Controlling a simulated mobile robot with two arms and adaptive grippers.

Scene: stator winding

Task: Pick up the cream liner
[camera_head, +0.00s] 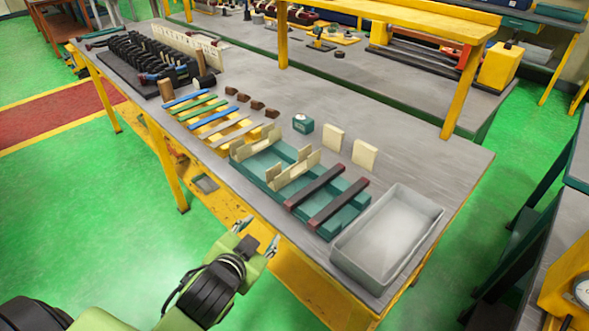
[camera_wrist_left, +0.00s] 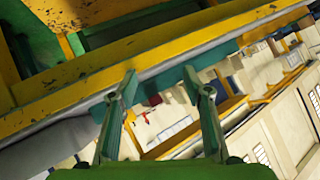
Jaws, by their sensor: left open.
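Two cream rectangular pieces stand apart on the grey tabletop behind the green fixture, a left one (camera_head: 333,138) and a right one (camera_head: 365,154). Other cream notched pieces (camera_head: 295,178) sit across the green fixture (camera_head: 262,166). I cannot tell which cream piece is the named liner. My left gripper (camera_head: 258,236) is open and empty, in front of the table's near edge and apart from all cream pieces. Its two fingers also show apart in the left wrist view (camera_wrist_left: 160,84), with nothing between them. My right gripper is not in view.
A grey open tray (camera_head: 395,222) stands at the table's right end. Two dark bars (camera_head: 327,193) lie across the fixture. Coloured strips (camera_head: 210,119), brown blocks (camera_head: 257,105) and a small green box (camera_head: 303,124) lie further left. The tabletop behind the cream pieces is clear.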

